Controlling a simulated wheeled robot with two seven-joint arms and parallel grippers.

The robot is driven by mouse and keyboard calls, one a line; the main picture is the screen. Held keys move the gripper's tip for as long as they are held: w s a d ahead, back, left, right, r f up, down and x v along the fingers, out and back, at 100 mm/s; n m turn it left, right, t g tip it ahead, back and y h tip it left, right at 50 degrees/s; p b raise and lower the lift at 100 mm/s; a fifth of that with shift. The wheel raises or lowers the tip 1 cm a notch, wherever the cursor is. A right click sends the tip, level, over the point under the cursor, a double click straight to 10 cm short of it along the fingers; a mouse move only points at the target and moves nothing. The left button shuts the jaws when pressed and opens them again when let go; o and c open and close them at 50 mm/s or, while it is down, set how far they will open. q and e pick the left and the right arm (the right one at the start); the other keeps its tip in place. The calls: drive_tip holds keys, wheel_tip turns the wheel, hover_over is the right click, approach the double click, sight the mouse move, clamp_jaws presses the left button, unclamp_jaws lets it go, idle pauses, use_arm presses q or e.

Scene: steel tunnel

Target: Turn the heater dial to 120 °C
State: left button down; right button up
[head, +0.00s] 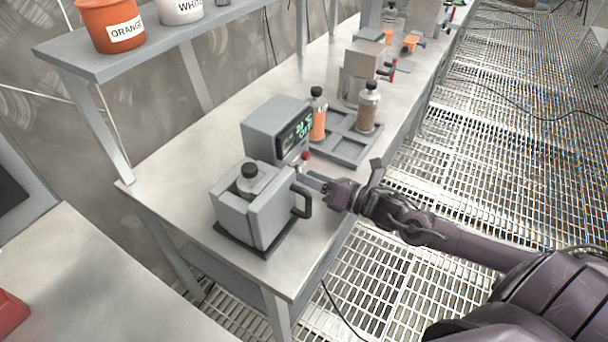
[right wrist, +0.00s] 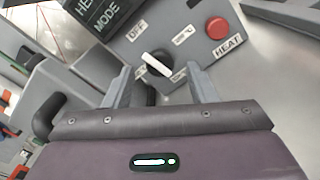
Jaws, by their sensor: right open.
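The heater control unit (head: 277,128) is a grey box with a dark green-lit display, standing on the steel bench. In the right wrist view its dial (right wrist: 156,65) is a black knob with a white pointer bar, on a grey panel. An OFF label (right wrist: 137,32) and a small temperature label (right wrist: 183,36) sit around it; another label below is partly hidden, and the small print is unreadable. My right gripper (right wrist: 161,82) is open, with one finger on each side of the dial; I cannot tell whether they touch it. In the head view the right gripper (head: 312,180) is at the panel.
A red HEAT button (right wrist: 217,28) is right of the dial. A grey block with a black handle (head: 302,201) and a black-capped bottle (head: 249,174) stands close beside my gripper. A tray (head: 350,148) with two bottles lies behind. The bench's front left is bare.

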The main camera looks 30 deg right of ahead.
drive_tip(key=shift+x, duration=1.15)
drive_tip(key=shift+c, duration=0.2)
